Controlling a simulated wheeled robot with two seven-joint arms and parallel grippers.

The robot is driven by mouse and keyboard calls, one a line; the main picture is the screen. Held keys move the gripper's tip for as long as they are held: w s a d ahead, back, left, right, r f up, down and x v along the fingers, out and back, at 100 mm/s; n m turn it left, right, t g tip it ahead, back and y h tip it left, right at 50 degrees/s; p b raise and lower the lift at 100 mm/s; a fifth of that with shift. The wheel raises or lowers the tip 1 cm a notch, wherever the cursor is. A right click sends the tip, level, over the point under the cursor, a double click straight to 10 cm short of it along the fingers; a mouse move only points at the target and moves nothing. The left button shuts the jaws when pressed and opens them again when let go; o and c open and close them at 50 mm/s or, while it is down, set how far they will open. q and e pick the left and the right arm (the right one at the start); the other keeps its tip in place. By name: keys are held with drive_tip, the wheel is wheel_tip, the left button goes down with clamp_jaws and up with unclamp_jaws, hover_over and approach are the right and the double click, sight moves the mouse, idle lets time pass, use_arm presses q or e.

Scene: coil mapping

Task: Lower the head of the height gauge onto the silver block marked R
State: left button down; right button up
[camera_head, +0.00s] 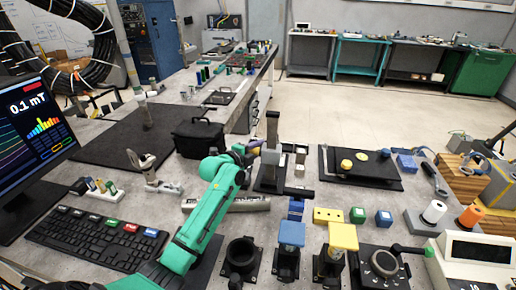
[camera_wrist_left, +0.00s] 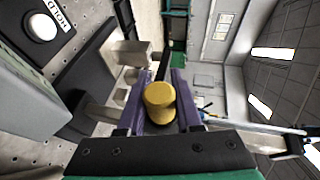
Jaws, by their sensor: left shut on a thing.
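The height gauge has a dark upright column (camera_head: 272,128), a grey head (camera_head: 270,156) and a black base (camera_head: 266,187). My left gripper (camera_head: 252,148) reaches in from the left on the green arm. In the left wrist view its purple fingers (camera_wrist_left: 162,98) are shut on a yellow knob (camera_wrist_left: 160,100) beside the gauge. Small silver blocks (camera_head: 300,158) stand just right of the column, and pale blocks (camera_wrist_left: 131,75) show in the left wrist view. I cannot read an R on any of them. The gap under the head is hard to judge. My right gripper is not in view.
A black case (camera_head: 198,137) stands left of the gauge, a black plate (camera_head: 362,168) lies to its right. Blue and yellow blocks on black stands (camera_head: 288,262) fill the near side. A monitor (camera_head: 32,130) and keyboard (camera_head: 95,238) are at left.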

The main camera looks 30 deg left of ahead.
use_arm(q)
drive_tip(key=shift+f, duration=0.25)
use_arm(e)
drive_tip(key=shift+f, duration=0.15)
use_arm(q)
drive_tip(key=c, duration=0.6)
unclamp_jaws()
drive_tip(key=b+v, duration=0.1)
drive_tip(key=v, duration=1.3)
drive_tip(key=shift+s+r+b, duration=0.1)
drive_tip(key=shift+s+b, duration=0.25)
drive_tip(key=shift+b, duration=0.05)
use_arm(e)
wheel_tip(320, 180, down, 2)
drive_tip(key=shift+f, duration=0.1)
